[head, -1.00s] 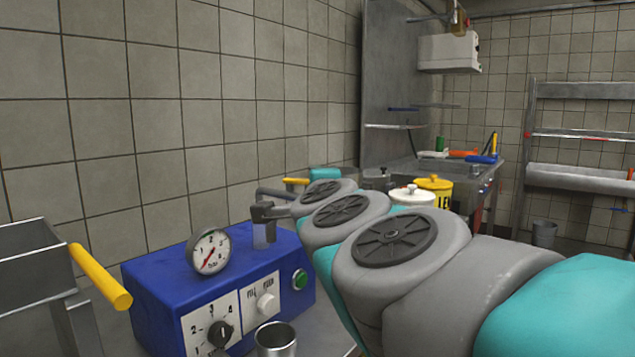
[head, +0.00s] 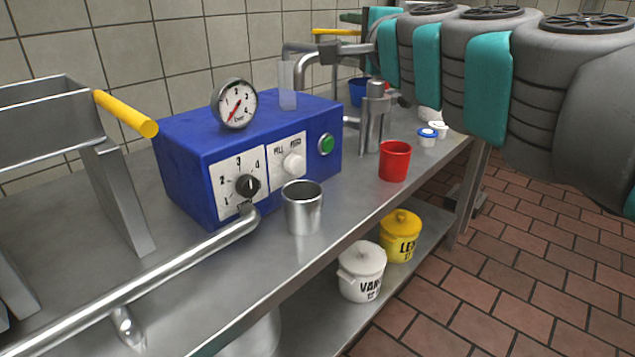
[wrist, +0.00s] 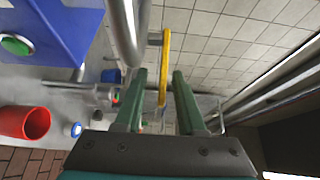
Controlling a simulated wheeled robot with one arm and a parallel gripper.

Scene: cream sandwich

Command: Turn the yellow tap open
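The yellow tap handle (head: 335,31) is a thin yellow bar at the top middle of the head view, by the tiled wall behind the blue machine. My gripper (wrist: 159,72) is open, with two green fingers apart on either side of the handle in the picture. I cannot tell whether the handle is between the fingertips or beyond them. In the head view my gripper (head: 350,17) shows only partly, close to the handle.
A blue machine (head: 190,170) with a gauge, a metal cup (head: 303,210) and a red cup (head: 395,162) stand on the steel table. Another yellow handle (head: 125,113) is at the left. Metal pipes rise near the tap. The brick floor is clear at right.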

